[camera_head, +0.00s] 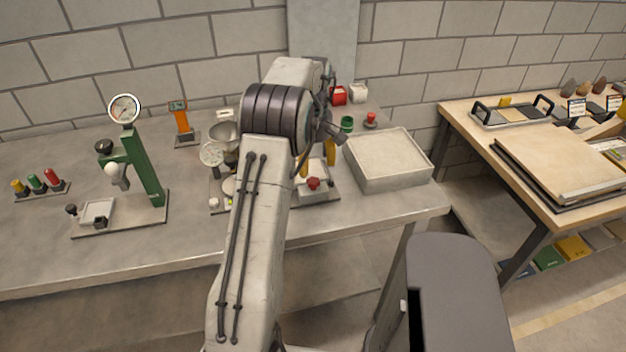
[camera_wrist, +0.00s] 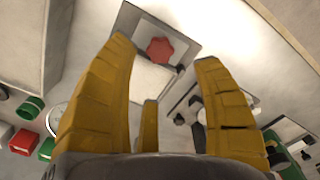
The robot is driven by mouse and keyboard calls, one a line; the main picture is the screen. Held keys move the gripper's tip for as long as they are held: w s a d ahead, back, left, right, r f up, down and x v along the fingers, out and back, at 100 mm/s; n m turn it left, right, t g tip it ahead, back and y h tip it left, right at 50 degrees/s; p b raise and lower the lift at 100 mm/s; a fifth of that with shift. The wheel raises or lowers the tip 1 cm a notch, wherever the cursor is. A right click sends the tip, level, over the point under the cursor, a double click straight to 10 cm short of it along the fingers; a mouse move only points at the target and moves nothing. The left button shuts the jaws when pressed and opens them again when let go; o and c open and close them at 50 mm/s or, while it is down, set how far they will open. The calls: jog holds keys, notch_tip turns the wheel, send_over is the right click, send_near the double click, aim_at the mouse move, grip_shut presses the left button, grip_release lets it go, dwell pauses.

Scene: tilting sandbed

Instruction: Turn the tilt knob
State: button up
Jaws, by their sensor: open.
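The red lobed knob (camera_head: 313,183) sits at the front of a small grey apparatus on the grey bench, partly behind my arm in the head view. In the wrist view the red knob (camera_wrist: 160,50) shows between my fingertips, beyond them, on a grey plate (camera_wrist: 190,30) beside a pale panel. My gripper (camera_head: 318,165) has yellow fingers, which are open and hold nothing. In the wrist view my gripper (camera_wrist: 163,52) spreads its fingers to both sides of the knob, with a shorter finger below. I see no contact. My arm hides part of the apparatus in the head view.
A pale sand-filled box (camera_head: 390,160) stands close on the right. A dial scale (camera_head: 211,154) and a green press with a gauge (camera_head: 145,160) stand to the left. A green cup (camera_head: 347,124) is behind. The bench front is clear.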

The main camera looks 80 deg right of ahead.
aim_at(313, 181)
jog(key=shift+f+p, duration=0.35)
jog(key=shift+f, duration=3)
jog(key=shift+o, duration=0.2)
jog(key=c, duration=1.2)
